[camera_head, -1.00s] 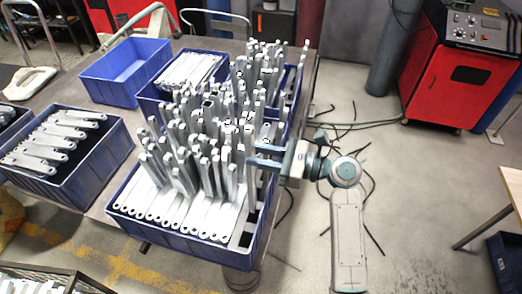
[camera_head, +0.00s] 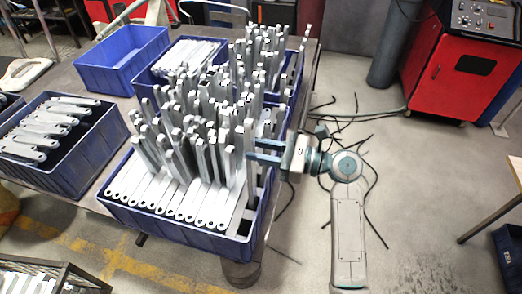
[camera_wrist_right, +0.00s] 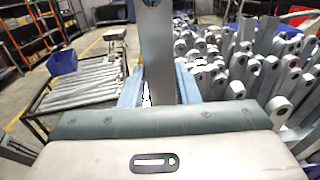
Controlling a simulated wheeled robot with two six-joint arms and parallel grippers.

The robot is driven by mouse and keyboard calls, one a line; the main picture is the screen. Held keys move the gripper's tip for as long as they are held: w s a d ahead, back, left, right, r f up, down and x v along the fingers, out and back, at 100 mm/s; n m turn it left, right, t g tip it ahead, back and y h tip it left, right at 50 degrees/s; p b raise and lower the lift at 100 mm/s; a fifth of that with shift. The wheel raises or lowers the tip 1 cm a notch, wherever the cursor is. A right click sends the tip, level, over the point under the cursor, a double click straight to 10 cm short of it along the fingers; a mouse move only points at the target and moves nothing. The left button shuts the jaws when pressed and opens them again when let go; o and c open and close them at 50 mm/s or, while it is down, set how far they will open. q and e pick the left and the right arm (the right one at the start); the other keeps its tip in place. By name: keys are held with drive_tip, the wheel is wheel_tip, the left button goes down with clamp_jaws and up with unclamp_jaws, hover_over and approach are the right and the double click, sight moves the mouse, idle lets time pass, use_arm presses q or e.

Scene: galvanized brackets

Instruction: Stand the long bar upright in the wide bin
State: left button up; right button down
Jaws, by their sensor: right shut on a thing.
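The wide bin (camera_head: 170,228) is a blue bin on the table, packed with grey metal bars and brackets, many of them standing up. My right gripper (camera_head: 256,153) comes in from the right over the bin's right side. It is shut on a long grey bar (camera_wrist_right: 157,55), which stands upright between the blue fingers in the right wrist view. In the head view the bar (camera_head: 251,178) is partly hidden among the other bars, at the front right part of the bin. Whether its lower end touches the bin floor cannot be seen. My left gripper is not in view.
An empty blue bin (camera_head: 103,80) stands at the back left. Another blue bin (camera_head: 75,182) with flat brackets sits at the left. A red machine (camera_head: 440,95) stands at the back right. Cables (camera_head: 362,125) lie on the floor right of the table.

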sight(254, 174)
drive_tip(key=shift+f+b, duration=2.55)
drive_tip(key=shift+f, duration=2.3)
drive_tip(key=c, duration=1)
unclamp_jaws()
drive_tip(key=shift+f, duration=0.1)
